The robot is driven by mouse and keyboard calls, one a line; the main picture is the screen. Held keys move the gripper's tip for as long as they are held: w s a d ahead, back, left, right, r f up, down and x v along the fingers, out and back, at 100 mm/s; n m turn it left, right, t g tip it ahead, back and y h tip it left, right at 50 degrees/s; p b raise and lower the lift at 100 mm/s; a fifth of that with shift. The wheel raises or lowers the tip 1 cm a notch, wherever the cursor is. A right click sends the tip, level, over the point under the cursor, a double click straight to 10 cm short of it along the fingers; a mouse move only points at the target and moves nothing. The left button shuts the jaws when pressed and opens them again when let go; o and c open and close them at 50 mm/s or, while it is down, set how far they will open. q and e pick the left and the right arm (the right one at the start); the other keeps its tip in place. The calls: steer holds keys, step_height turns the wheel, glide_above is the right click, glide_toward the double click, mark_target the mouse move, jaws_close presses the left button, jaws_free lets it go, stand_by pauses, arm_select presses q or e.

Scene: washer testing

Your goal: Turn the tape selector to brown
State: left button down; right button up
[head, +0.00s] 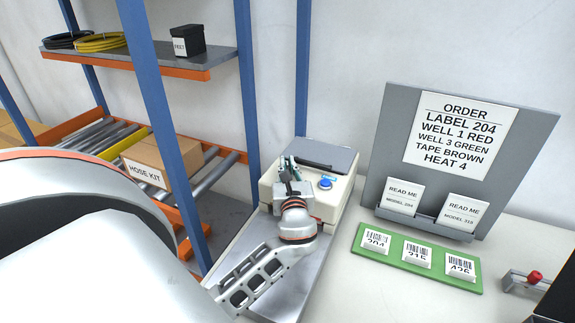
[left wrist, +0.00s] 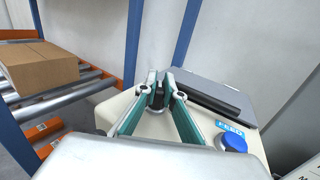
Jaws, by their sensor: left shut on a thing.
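The tape machine (head: 330,205) is a cream box with a dark lid at its back and a blue feed button (head: 325,183) on its top. My left gripper (head: 286,163) is over the left part of that top. In the left wrist view its teal fingers (left wrist: 160,88) converge and are shut on a small dark knob (left wrist: 157,101), seemingly the tape selector. The fingers hide most of the knob, and its setting cannot be read. The blue button also shows in the left wrist view (left wrist: 234,142), right of the fingers. My right gripper is not in view.
A grey board (head: 385,128) carries an order sheet (head: 462,134) reading "TAPE BROWN" and two "READ ME" cards. A green tray (head: 398,259) holds label blocks. A blue-posted rack (head: 247,85) with rollers and a cardboard box (head: 158,163) stands left. A red-knobbed device (head: 533,279) is at right.

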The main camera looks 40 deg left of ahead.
arm_select(q)
steer(key=shift+n+g+y, duration=1.3)
steer(key=shift+n+g, duration=0.2)
steer(key=shift+g, duration=0.7)
steer(key=c, duration=2.1)
jaws_free()
steer(key=shift+c, duration=0.2)
steer(key=v, duration=1.2)
steer(key=shift+f, duration=0.2)
